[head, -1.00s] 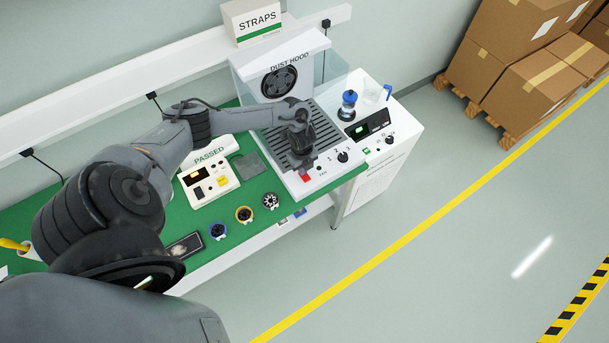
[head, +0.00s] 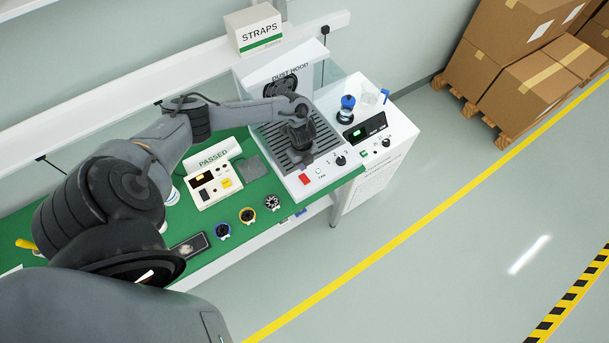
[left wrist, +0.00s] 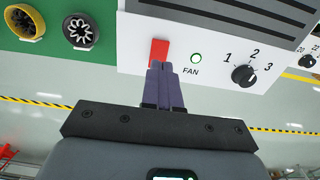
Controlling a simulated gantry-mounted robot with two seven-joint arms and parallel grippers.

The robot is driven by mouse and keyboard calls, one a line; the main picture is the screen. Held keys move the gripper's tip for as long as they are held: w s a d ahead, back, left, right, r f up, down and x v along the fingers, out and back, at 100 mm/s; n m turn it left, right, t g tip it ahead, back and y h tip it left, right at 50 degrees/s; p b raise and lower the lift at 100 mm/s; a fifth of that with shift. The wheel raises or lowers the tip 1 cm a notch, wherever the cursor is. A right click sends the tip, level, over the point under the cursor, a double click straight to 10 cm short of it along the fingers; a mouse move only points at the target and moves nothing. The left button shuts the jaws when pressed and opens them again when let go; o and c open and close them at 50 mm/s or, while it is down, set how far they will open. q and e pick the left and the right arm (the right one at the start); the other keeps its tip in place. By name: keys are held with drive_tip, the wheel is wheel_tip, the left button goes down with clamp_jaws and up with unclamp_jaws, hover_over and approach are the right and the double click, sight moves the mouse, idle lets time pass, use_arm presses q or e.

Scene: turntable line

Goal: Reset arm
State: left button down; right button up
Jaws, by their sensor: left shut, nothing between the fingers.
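My left arm reaches in from the left over the bench. My left gripper (head: 302,162) is over the front part of the dust hood's slatted grille (head: 326,136); its fingertips are hard to make out in the head view. In the left wrist view its two fingers (left wrist: 164,68) are pressed together with nothing between them. They overlap the lower part of the red switch (left wrist: 158,51) in that picture. The red switch (head: 304,180) is uncovered in the head view. A green light (left wrist: 196,58) marked FAN is beside it. My right gripper is not in view.
The dust hood (head: 311,58) stands behind the grille, with a knob (head: 341,161) on the front panel. A PASSED tester (head: 214,183), several small round parts and a phone-like device (head: 189,245) lie on the green mat (head: 258,194). Open floor lies to the right.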

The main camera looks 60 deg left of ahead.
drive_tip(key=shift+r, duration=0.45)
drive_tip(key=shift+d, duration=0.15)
